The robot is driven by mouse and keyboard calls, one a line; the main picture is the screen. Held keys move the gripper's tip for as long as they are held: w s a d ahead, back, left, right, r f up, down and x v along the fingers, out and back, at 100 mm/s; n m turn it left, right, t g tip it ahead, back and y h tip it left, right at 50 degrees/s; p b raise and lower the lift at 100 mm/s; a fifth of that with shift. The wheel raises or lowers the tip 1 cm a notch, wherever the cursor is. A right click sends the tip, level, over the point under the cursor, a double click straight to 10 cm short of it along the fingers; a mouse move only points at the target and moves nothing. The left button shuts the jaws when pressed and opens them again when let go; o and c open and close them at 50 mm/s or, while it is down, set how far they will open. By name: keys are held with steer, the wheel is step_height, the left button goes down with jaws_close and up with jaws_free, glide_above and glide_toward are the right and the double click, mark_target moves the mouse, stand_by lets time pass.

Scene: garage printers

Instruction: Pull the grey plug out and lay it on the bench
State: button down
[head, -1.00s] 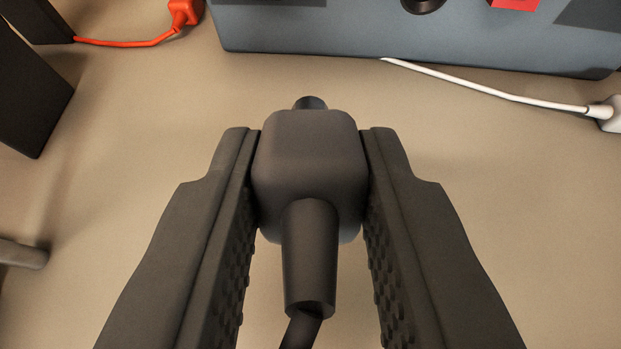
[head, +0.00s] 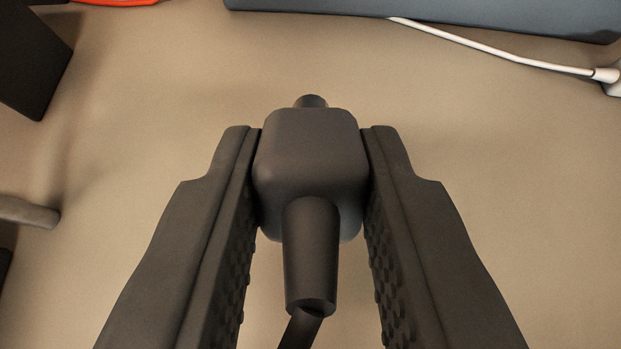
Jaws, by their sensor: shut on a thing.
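The dark grey plug (head: 311,160) is between the two fingers of my gripper (head: 311,185), which is shut on its body. Its round tip points away from me and is free of any socket. Its cable leaves the near end and runs down out of the picture. The plug is over the beige bench top (head: 480,230). I cannot tell exactly how high it is above the bench.
A blue-grey box (head: 480,15) stands at the top edge. A white cable (head: 490,50) runs from it to a pale plug (head: 609,78) at the right. A dark block (head: 35,65) and a grey rod-like part (head: 28,212) are at the left. The bench between is clear.

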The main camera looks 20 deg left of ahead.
steer(key=shift+f, duration=4.2)
steer(key=c, duration=1.1)
jaws_free()
steer(key=v, duration=1.7)
steer(key=s+d+r+m+t+h, duration=0.2)
steer(key=s+d+r+t, duration=0.1)
steer(key=s+d, duration=0.8)
steer(key=s+d+r+m+t+h, duration=0.2)
steer(key=s+d+r, duration=0.4)
steer(key=s+d, duration=0.5)
steer(key=shift+s+d+t, duration=0.25)
steer(key=shift+s+t, duration=0.45)
steer(key=shift+s, duration=0.05)
